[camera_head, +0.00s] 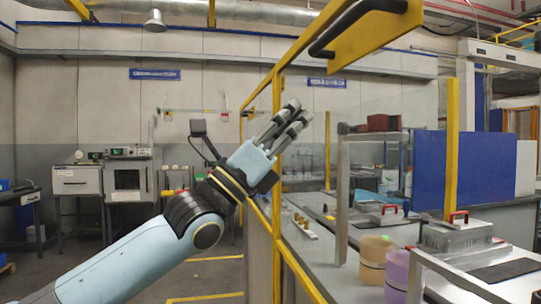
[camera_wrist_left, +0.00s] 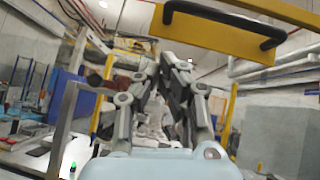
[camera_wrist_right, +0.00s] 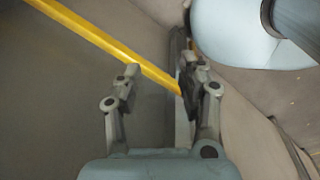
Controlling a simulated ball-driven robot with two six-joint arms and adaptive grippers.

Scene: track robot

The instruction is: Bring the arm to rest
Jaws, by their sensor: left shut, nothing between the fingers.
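My left arm comes in from the left in the head view, reaching up and to the right. Its gripper (camera_head: 297,113) is raised, with the fingers shut and nothing between them. It shows in front of the yellow frame; I cannot tell how close the two are. In the left wrist view the fingers of my left gripper (camera_wrist_left: 172,62) lean together at the tips. My right gripper is out of the head view. In the right wrist view my right gripper (camera_wrist_right: 163,76) has its fingers apart and looks empty, pointing toward grey floor.
A yellow frame (camera_head: 277,150) with a glass panel edges the workbench. A yellow plate with a black handle (camera_head: 375,35) hangs at its top. On the bench stand a tan cylinder (camera_head: 375,255), a purple cylinder (camera_head: 397,270) and a red-handled box (camera_head: 456,232).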

